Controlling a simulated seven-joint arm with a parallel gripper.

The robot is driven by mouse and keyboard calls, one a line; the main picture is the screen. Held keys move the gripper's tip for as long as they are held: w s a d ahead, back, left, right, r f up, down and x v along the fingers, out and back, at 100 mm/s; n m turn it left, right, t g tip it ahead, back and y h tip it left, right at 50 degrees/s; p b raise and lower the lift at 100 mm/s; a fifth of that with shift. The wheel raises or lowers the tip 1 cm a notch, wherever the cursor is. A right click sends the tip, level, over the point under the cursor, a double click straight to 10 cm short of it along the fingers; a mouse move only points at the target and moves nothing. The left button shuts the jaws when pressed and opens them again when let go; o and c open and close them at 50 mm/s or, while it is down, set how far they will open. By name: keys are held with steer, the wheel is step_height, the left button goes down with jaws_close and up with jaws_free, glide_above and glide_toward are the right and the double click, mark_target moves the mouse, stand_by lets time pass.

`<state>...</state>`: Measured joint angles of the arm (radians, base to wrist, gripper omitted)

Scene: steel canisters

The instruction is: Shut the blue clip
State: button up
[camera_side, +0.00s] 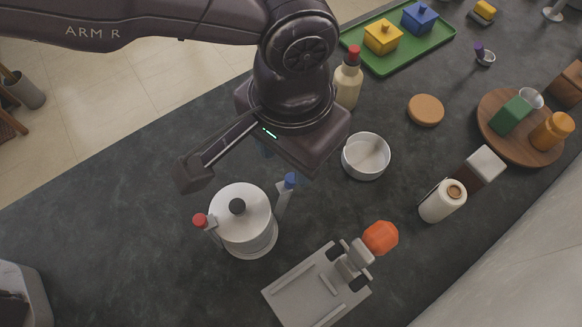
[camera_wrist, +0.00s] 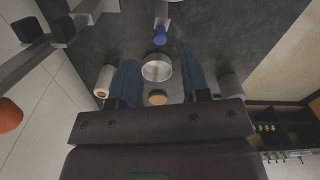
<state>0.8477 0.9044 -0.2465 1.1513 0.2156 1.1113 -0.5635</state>
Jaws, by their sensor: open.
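A steel canister (camera_side: 243,222) with a lid and black knob (camera_side: 237,206) stands left of centre in the side view. Its blue clip (camera_side: 290,181) is on the right side; the grey lever stands up and leans away from the wall. The blue tip also shows in the wrist view (camera_wrist: 160,35), at top centre. A red clip (camera_side: 200,220) is on the canister's left side. My gripper (camera_wrist: 160,60) is open and empty, its two blue fingers spread apart, with the blue tip beyond and between them. In the side view my wrist hides most of the fingers, above and behind the canister.
A white bowl (camera_side: 366,156) stands right of the clip. A grey fixture (camera_side: 318,288) with an orange knob (camera_side: 380,238) lies in front. A bottle (camera_side: 347,82), paper roll (camera_side: 442,201) and wooden disc (camera_side: 425,110) stand farther off. The counter left of the canister is clear.

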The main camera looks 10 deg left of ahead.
mark_target(291, 179)
step_height(291, 179, down, 6)
stand_by(0.4)
jaws_close()
